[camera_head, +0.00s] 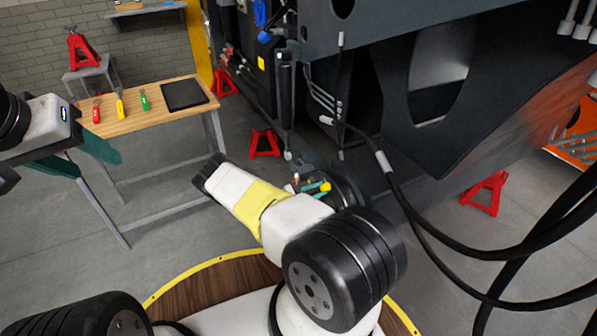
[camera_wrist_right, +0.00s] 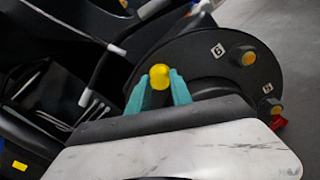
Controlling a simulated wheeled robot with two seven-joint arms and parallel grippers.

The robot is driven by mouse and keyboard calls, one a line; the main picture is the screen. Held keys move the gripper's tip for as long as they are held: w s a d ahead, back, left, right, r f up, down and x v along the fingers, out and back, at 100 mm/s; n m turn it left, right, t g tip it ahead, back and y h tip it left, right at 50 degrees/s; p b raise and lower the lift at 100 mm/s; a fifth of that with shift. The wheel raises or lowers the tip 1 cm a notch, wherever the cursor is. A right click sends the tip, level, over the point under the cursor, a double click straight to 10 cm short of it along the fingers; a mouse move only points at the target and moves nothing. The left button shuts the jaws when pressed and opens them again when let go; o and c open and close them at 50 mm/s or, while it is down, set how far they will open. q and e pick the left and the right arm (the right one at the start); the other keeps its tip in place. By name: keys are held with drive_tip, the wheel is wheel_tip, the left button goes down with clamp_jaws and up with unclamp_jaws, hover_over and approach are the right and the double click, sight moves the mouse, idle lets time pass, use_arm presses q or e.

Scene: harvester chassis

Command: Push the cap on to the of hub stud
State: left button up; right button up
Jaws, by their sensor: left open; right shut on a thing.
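The yellow cap (camera_wrist_right: 159,77) is between the teal fingertips of my right gripper (camera_wrist_right: 160,92), which is shut on it. The cap also shows small in the head view (camera_head: 325,186). The dark round hub (camera_wrist_right: 205,68) lies just beyond the gripper in the wrist view, and its edge shows in the head view (camera_head: 347,192). Whether the cap touches a stud cannot be told. My left gripper (camera_head: 105,150), with teal fingers, is open and empty at the left, near the workbench.
A wooden workbench (camera_head: 165,97) holds red, yellow and green tools and a black pad (camera_head: 184,94). Red jack stands (camera_head: 264,143) (camera_head: 484,193) stand on the floor. The large dark chassis (camera_head: 490,80) fills the upper right, and black hoses (camera_head: 425,225) hang at the right.

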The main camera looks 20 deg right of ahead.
drive_tip(key=shift+d, duration=0.2)
drive_tip(key=o, duration=1.1)
drive_tip(key=shift+c, duration=0.2)
drive_tip(key=shift+a, duration=0.15)
drive_tip(key=shift+s+a, duration=0.2)
drive_tip(key=shift+a, duration=2.15)
